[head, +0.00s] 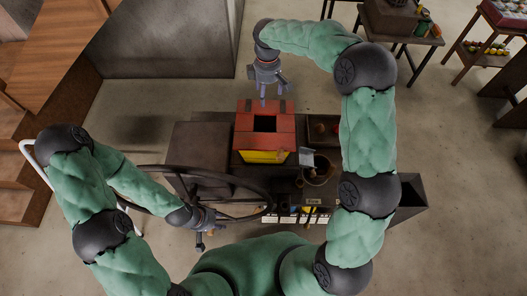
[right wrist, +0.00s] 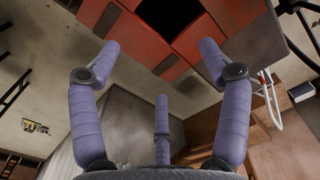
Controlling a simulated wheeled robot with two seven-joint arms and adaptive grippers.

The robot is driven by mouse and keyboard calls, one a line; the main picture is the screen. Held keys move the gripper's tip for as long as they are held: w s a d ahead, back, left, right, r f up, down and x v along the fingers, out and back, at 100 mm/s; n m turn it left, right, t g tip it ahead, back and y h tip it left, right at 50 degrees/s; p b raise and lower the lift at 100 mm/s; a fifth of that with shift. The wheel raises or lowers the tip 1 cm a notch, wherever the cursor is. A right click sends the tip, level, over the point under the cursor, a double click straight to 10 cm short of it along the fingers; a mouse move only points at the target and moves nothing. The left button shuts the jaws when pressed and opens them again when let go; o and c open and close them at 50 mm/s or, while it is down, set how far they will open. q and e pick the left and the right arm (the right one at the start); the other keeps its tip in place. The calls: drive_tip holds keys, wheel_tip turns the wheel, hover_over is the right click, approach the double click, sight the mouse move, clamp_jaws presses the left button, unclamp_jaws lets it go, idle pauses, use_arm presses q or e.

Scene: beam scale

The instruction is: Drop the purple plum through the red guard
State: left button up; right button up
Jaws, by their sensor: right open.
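The red guard (head: 283,140) is a red box with a dark square opening in its top and a yellow panel on its near side. In the right wrist view the guard (right wrist: 98,20) and its dark opening fill the top. My right gripper (head: 270,93) is just beyond the guard's far edge, fingers pointing down. It is open and empty, with its fingers (right wrist: 160,60) spread apart. My left gripper (head: 205,221) is beside the near side of a dark wheel (head: 262,187); whether it is closed is unclear. I see no purple plum in either view.
A dark bench (head: 190,150) carries the guard. A brown pot (head: 318,172) and a small tray (head: 322,130) stand right of it. White cards (head: 290,214) line the front. Tables with fruit (head: 424,25) stand at back right.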

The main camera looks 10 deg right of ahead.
drive_tip(key=shift+r, duration=2.05)
drive_tip(key=shift+r, duration=0.1)
